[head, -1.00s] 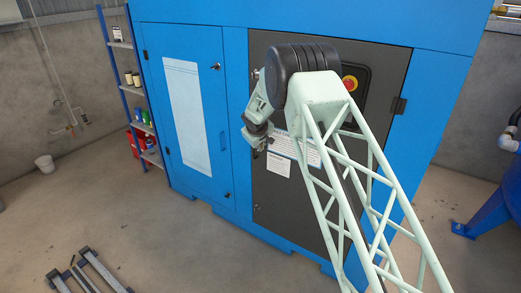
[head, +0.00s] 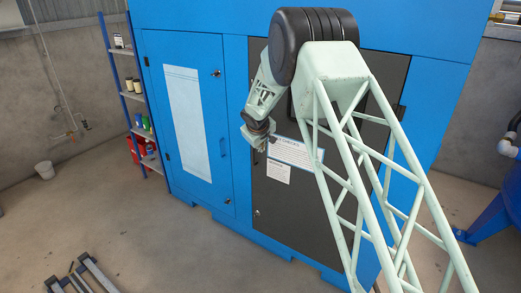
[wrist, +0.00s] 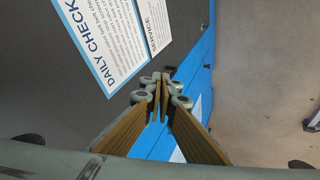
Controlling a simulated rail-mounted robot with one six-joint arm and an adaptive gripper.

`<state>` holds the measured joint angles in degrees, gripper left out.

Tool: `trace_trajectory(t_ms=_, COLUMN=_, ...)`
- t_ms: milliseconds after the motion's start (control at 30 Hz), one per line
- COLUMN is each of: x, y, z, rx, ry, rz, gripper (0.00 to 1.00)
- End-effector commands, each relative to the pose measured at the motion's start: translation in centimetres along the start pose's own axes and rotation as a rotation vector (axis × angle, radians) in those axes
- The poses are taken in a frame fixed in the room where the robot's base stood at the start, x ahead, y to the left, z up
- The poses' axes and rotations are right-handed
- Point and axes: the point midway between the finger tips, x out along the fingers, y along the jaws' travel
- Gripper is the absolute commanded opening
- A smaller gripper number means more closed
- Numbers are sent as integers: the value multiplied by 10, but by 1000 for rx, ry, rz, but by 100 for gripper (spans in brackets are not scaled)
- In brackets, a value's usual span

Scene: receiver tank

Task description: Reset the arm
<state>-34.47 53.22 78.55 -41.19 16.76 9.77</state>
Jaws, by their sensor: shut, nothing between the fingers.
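My arm reaches up from the lower right in the head view and bends at a black elbow joint. Its forearm hangs down on the left, and my gripper (head: 268,145) is at its lower end in front of the dark cabinet door (head: 280,212). In the wrist view my gripper (wrist: 161,90) has its fingertips together with nothing between them. The fingers appear apart from the door. A daily check notice (wrist: 108,50) on the door shows up and left of the fingers. My arm hides part of the door's upper right.
The blue cabinet (head: 150,80) fills the middle of the head view. A shelf rack (head: 127,97) stands at its left. Open floor lies front left.

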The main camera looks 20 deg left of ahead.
Motion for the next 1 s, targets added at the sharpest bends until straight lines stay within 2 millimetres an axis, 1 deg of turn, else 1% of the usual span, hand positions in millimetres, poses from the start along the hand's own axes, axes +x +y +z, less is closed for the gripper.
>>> trace_trajectory(t_ms=533, x=-1, y=0, z=0, rx=0, ry=0, rz=0, gripper=0)
trace_trajectory(t_ms=667, x=-4, y=3, z=1, rx=4, ry=-1, rz=1, gripper=0)
trace_trajectory(t_ms=833, x=-17, y=15, z=6, rx=19, ry=-7, rz=6, gripper=0)
trace_trajectory(t_ms=967, x=-36, y=32, z=13, rx=39, ry=-17, rz=13, gripper=0)
trace_trajectory(t_ms=1000, x=-43, y=38, z=16, rx=47, ry=-21, rz=16, gripper=0)
